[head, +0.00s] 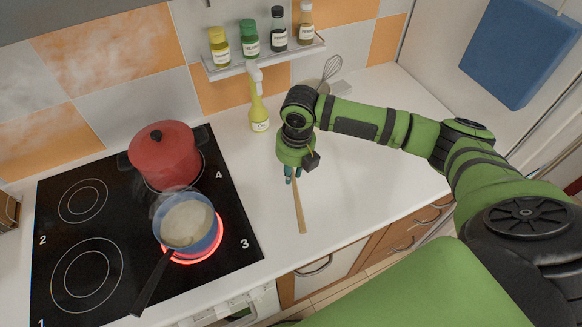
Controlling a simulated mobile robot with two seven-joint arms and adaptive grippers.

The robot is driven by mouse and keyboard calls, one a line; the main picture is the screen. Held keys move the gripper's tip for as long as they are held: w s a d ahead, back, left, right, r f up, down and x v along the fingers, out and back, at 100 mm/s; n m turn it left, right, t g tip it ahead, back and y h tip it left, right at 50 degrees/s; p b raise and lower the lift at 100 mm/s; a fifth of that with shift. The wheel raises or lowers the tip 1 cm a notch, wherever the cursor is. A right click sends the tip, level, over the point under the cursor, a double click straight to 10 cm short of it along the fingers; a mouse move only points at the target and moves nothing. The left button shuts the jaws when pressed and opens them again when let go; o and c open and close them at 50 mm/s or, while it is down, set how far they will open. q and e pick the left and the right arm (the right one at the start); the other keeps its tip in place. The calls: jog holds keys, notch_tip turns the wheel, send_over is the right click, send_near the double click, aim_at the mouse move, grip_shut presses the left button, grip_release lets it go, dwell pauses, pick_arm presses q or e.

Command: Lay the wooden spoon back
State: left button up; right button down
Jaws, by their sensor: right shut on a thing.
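The wooden spoon (299,207) is a thin light-brown stick above or on the white counter, right of the stove. Its lower end points toward the counter's front edge. My right gripper (292,174) is shut on the spoon's upper end; whether the spoon touches the counter I cannot tell. My green right arm reaches in from the right. The arm and gripper hide the part of the spoon behind them. My left gripper is not in view.
A blue saucepan (214,236) stands on the glowing burner 3, its dark handle toward the front. A red lidded pot (166,155) stands behind it. Spice jars (250,40) line a wall shelf. The counter's right side is clear.

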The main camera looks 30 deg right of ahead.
jog(key=shift+w+a, duration=0.1)
jog(key=shift+a, duration=0.05)
notch_tip(320, 180, down, 7)
jog(key=b, duration=0.3)
jog(key=shift+r+b, duration=0.2)
jog(key=shift+b, duration=0.2)
jog(key=shift+f+b, duration=0.45)
jog(key=shift+f, duration=0.9)
jog(key=c, duration=1)
grip_release()
jog(key=shift+c, duration=0.2)
jog(key=shift+r, duration=0.1)
jog(key=r, duration=0.8)
jog(key=s+r, duration=0.1)
jog(key=r, duration=0.3)
jog(key=shift+d, duration=0.35)
jog(key=shift+f, duration=0.15)
